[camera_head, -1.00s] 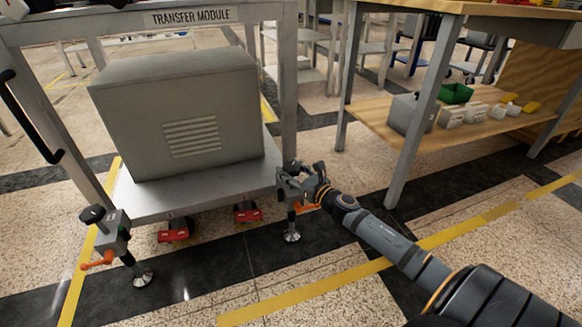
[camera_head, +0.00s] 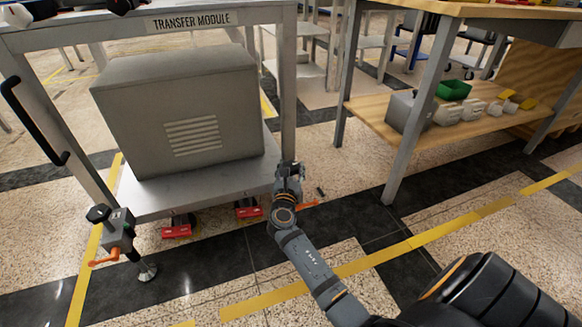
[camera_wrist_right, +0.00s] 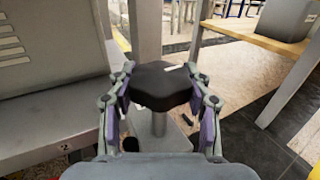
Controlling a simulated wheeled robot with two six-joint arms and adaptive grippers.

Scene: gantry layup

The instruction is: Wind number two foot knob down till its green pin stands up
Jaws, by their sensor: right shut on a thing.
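My right gripper (camera_head: 288,172) is at the foot on the right front leg of the transfer module. In the right wrist view its two fingers are shut on the black knob (camera_wrist_right: 160,88), one on each side. The knob sits upright on a grey stem (camera_wrist_right: 159,123). In the head view my gripper hides most of this foot; an orange lever (camera_head: 307,204) sticks out to its right. The left front foot has a like black knob (camera_head: 98,213) and orange lever (camera_head: 103,261). My left gripper is not in view.
The transfer module (camera_head: 192,19) carries a grey vented box (camera_head: 180,110) on its lower shelf (camera_head: 150,200). Red pedals (camera_head: 176,231) show beneath. A workbench with a wooden shelf (camera_head: 370,118) and bins stands at right. The floor between is mostly clear.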

